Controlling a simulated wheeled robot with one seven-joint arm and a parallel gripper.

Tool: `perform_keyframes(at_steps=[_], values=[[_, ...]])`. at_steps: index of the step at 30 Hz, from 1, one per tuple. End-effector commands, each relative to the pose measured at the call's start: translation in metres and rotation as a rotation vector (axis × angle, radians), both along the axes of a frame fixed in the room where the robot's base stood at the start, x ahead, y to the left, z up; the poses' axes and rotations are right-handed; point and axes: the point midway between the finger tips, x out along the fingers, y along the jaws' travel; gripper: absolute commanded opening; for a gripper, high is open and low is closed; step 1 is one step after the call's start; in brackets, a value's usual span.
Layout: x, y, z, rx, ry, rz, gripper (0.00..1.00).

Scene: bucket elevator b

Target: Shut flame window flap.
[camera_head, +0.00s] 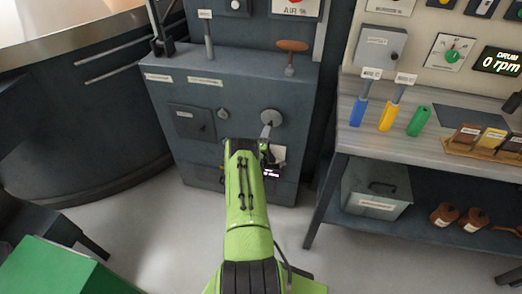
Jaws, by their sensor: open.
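A grey cabinet (240,80) stands ahead of my arm. On its front is a round pale grey disc (272,117) with a light bar hanging below it; it looks like the flame window flap, but I cannot read its label or tell how far it is swung. My gripper (267,143) is open and empty just below the disc, at the far end of my green arm. The arm hides part of the cabinet front, and I cannot tell whether the fingers touch the bar.
A dark panel with a knob (192,122) is left of the disc. A brown-topped handle (291,47) and a grey lever (208,38) rise from the cabinet. A green block (70,270) is lower left.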

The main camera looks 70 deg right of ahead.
Motion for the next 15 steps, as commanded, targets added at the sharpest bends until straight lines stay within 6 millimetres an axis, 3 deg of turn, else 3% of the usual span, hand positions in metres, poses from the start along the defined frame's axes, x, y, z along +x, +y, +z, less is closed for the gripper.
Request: perform_keyframes(at_steps=[15], values=[[-0.007,0.054,0.008,0.005,0.0,0.004,0.49]])
